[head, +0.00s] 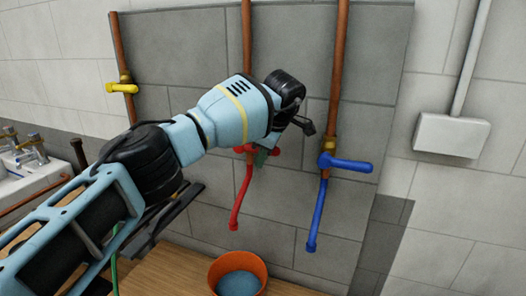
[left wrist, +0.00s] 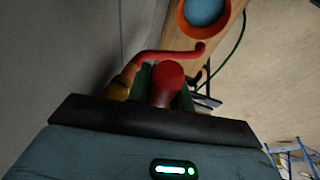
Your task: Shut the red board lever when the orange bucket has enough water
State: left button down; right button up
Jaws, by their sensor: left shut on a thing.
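My left gripper (head: 264,156) reaches the red tap on the grey board, and my wrist partly hides it. In the left wrist view, its green fingers (left wrist: 166,88) are shut on the red board lever (left wrist: 168,78), whose rounded end faces the camera. Part of the red lever (head: 240,150) also shows in the head view. The red spout (head: 240,198) hangs down below it. The orange bucket (head: 213,274) stands on the wooden bench below the spout, with blue-grey water (head: 239,284) inside below the rim. I cannot make out a stream. My right gripper is out of view.
A blue tap (head: 345,163) with its spout stands right of the red one. A yellow tap (head: 122,88) is on the left pipe. The wooden bench (head: 176,272) lies below. A white sink (head: 36,176) is at far left, a grey wall box (head: 449,135) at right.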

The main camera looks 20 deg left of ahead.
pick_arm(q)
jog(key=shift+a+f+y, duration=0.1)
jog(key=shift+f+y, duration=0.1)
jog(key=shift+y, duration=0.1)
jog(key=c, duration=1.3)
grip_release()
jog(key=shift+o, duration=0.2)
jog(key=shift+r, duration=0.1)
jog(key=v, duration=0.6)
jog(key=shift+r, duration=0.15)
jog(key=shift+s+d+r+b, duration=0.15)
jog(key=shift+d+r+b, duration=0.2)
jog(key=shift+r, duration=0.25)
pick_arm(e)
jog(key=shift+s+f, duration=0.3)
